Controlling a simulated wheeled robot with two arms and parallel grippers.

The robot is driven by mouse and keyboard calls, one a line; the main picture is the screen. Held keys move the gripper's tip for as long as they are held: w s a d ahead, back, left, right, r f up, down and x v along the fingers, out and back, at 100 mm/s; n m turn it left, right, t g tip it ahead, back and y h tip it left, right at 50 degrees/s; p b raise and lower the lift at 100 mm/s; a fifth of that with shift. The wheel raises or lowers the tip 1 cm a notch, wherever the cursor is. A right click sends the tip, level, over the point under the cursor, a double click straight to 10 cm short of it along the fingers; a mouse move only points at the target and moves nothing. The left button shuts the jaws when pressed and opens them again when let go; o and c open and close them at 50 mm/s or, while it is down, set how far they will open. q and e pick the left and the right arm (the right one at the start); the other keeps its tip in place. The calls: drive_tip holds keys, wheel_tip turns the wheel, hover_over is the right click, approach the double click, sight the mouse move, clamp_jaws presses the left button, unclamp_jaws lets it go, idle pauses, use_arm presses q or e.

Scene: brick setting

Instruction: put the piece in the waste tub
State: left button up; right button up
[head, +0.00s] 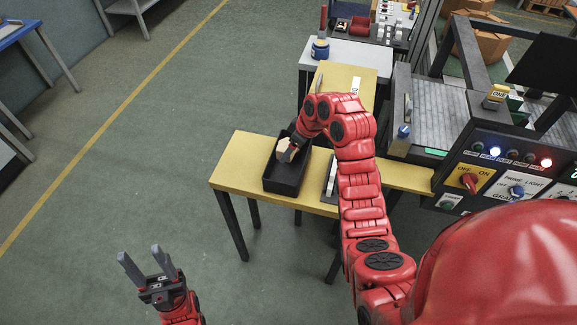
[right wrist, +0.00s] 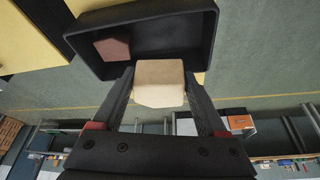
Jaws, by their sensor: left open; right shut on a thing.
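The beige piece (right wrist: 158,82) is a small block held between the fingers of my right gripper (right wrist: 159,88), which is shut on it. In the head view the piece (head: 284,145) shows over the black tub (head: 284,187), partly hidden by the gripper. The tub stands on the left end of the yellow table; in the right wrist view its rim (right wrist: 205,20) lies just past the piece. A reddish-brown block (right wrist: 113,48) lies inside the tub. My left gripper (head: 142,254) is open and empty, low at the left, away from the table.
The yellow table (head: 235,165) has a light, narrow object (head: 331,176) right of the tub, beside my right arm. A grey stand with a blue pot (head: 320,48) is behind. A control panel (head: 500,165) stands at the right.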

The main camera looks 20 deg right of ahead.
sight(286, 174)
drive_tip(key=shift+a+f, duration=0.25)
drive_tip(key=shift+f, duration=0.85)
wheel_tip(286, 174, down, 8)
drive_tip(key=p, duration=0.2)
drive_tip(key=shift+d+p, duration=0.1)
drive_tip(key=shift+p, duration=0.25)
drive_tip(key=shift+f, duration=0.1)
